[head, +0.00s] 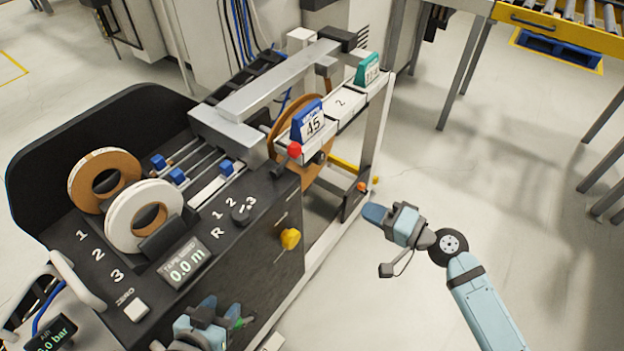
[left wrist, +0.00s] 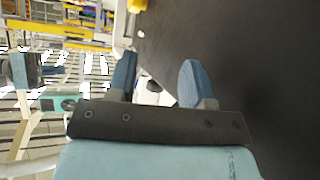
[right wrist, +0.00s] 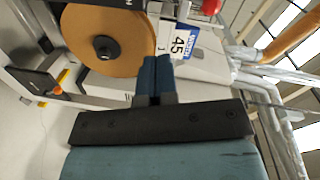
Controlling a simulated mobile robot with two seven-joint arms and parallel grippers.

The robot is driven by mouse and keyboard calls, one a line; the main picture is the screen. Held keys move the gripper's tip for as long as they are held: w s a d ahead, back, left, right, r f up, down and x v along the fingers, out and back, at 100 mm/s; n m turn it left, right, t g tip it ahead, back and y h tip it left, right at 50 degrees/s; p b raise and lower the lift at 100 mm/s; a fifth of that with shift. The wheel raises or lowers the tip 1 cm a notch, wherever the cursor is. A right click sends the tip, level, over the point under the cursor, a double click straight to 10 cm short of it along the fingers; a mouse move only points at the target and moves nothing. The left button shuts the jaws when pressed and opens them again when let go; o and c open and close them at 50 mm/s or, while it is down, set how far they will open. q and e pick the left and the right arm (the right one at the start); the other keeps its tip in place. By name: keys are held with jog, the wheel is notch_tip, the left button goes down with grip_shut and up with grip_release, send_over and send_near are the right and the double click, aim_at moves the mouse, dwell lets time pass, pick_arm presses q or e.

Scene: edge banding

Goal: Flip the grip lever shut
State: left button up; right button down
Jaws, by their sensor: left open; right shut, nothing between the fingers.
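A lever with a red ball knob (head: 294,150) stands at the machine's right end, beside the blue "45" card. A yellow knob (head: 290,239) sits on the machine's black front face. I cannot tell for sure which is the grip lever. My left gripper (head: 222,312) is low in front of the machine, open and empty; its fingers (left wrist: 157,72) are beside the dark panel, with the yellow knob (left wrist: 137,5) ahead. My right gripper (head: 375,213) is shut and empty, right of the machine. In the right wrist view the red knob (right wrist: 211,6) is beyond its fingertips (right wrist: 155,62).
The black machine top carries a brown tape roll (head: 88,163), a white tape roll (head: 120,225) and a tape display (head: 186,262). A larger brown roll (right wrist: 90,45) hangs near the "45" card (right wrist: 178,43). Clear floor lies right of the machine, before a conveyor (head: 560,20).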

jog(key=w+r+y+b, duration=0.1)
jog(key=r+y+b, duration=0.1)
jog(key=w+r+g+y+b, duration=0.1)
jog(key=w+r+y+b, duration=0.1)
jog(key=shift+w+a+m+y+b, duration=0.15)
jog(key=shift+w+m+y+b, duration=0.15)
jog(key=shift+y+b, duration=0.1)
jog(key=shift+a, duration=0.1)
jog(key=p, duration=0.1)
send_near(285, 161)
notch_tip(285, 161, up, 6)
jog(key=w+a, duration=0.1)
jog(key=a, duration=0.2)
jog(key=shift+w+f, duration=0.15)
jog(key=shift+w, duration=0.05)
